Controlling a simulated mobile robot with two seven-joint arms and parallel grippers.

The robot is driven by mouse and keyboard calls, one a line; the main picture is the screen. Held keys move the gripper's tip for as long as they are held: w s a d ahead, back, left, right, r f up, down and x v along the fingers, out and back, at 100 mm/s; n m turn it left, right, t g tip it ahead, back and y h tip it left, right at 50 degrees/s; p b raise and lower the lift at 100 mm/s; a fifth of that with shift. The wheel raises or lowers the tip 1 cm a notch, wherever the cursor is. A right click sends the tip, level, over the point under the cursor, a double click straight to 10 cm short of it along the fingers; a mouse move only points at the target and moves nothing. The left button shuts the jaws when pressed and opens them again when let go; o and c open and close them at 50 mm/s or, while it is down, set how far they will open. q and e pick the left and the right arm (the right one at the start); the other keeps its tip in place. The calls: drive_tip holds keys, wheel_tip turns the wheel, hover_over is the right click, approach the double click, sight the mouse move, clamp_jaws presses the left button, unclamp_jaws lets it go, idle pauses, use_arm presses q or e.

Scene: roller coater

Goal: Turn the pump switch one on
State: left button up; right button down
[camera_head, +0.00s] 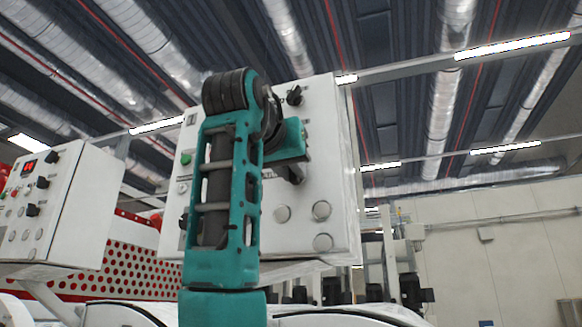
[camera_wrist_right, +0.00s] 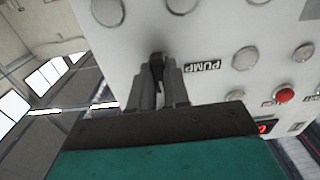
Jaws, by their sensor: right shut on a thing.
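The white control panel (camera_head: 338,190) stands in front of me in the head view, partly hidden by my raised teal right arm. My right gripper (camera_head: 297,170) is at the face of the panel, right of the arm. In the right wrist view a black pump switch knob (camera_wrist_right: 156,64) sits between the two finger tips of the gripper (camera_wrist_right: 157,78), beside a "PUMP" label (camera_wrist_right: 203,65). The fingers are shut on it. In the head view the gripper hides most of this switch. My left gripper is not in view.
Another black knob (camera_head: 294,96) is near the panel's top. Round grey buttons (camera_head: 322,210) lie low on the panel. A red button (camera_wrist_right: 284,96) shows in the wrist view. A second control box (camera_head: 52,205) with a red display stands at left, near a red perforated guard (camera_head: 135,262).

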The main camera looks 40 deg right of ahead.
drive_tip(key=m, duration=0.6)
drive_tip(key=shift+m, duration=0.3)
idle(0.4)
drive_tip(key=c, duration=1.1)
unclamp_jaws()
drive_tip(key=shift+s, duration=0.1)
drive_tip(key=b+v, duration=0.1)
drive_tip(key=v, duration=1.2)
drive_tip(key=shift+d, duration=0.1)
